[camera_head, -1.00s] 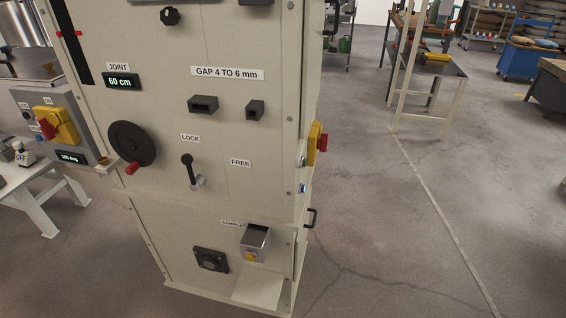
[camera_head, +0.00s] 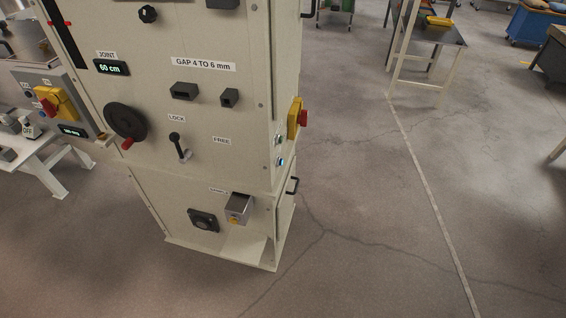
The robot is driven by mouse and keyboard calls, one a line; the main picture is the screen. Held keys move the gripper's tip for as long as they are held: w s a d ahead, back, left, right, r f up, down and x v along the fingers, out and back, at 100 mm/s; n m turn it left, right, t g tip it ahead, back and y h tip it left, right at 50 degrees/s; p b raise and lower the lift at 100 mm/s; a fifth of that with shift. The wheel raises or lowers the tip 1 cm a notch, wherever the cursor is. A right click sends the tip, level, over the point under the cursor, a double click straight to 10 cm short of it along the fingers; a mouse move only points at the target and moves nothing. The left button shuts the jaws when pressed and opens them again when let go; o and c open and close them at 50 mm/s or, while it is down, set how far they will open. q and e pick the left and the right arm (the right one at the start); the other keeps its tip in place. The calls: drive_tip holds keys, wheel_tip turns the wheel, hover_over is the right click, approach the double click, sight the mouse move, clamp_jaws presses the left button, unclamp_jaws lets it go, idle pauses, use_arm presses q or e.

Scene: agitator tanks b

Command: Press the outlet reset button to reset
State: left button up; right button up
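A tall cream machine cabinet (camera_head: 155,195) stands at the left in the head view. On its right side face are a yellow and red switch (camera_head: 297,118) and, below it, small round buttons, the lower one (camera_head: 281,162) with a blue-lit look. I cannot read any label at them, and no outlet reset button can be told by its label. A grey box with a yellow button (camera_head: 237,209) sits low on the front, under a partly legible "SAMPLE" label. Neither gripper shows.
The front carries a black handwheel (camera_head: 126,122), a lock lever (camera_head: 180,147) and a "60 cm" display (camera_head: 111,68). A grey control box (camera_head: 58,103) and a white bench (camera_head: 45,165) stand at left. Open concrete floor (camera_head: 370,200) lies to the right; a frame table (camera_head: 425,55) stands behind.

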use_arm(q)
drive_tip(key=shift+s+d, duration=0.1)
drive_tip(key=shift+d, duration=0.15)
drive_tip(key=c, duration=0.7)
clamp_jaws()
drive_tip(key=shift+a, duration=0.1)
